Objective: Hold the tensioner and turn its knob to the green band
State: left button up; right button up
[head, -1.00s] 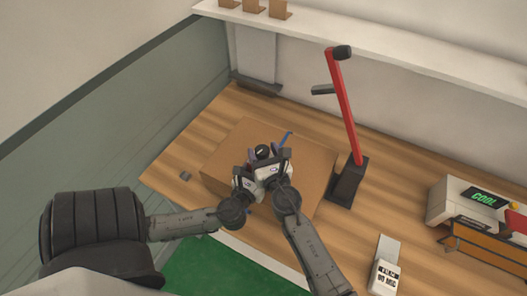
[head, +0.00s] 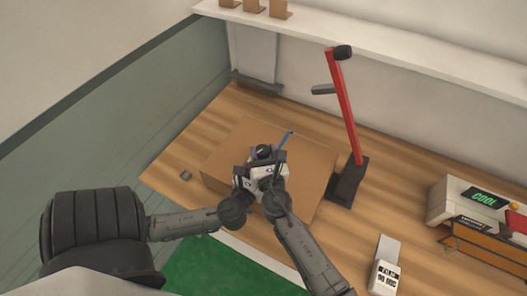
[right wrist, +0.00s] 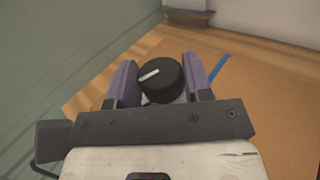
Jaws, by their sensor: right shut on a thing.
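The black round knob (head: 264,150) of the tensioner shows at the middle of the brown board (head: 230,140). In the right wrist view the knob (right wrist: 162,80) has a white pointer line aimed left and slightly down. My right gripper (head: 268,159) has its purple fingers on either side of the knob and is shut on it. My left gripper (head: 245,178) is right beside it, low at the tensioner; its fingers are hidden. The tensioner's body is mostly hidden by the grippers. A blue strap (head: 284,141) runs out across the board. I cannot make out the green band.
A red lever (head: 345,108) on a black base stands right of the board. A white device (head: 468,205) with a green COOL display stands at the far right. A small grey block (head: 186,175) lies left of the board. A shelf (head: 400,60) runs above.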

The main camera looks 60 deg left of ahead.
jog(key=o, duration=0.9)
jog(key=shift+o, duration=0.2)
jog(key=v, duration=1.2)
jog(key=shift+s, duration=0.1)
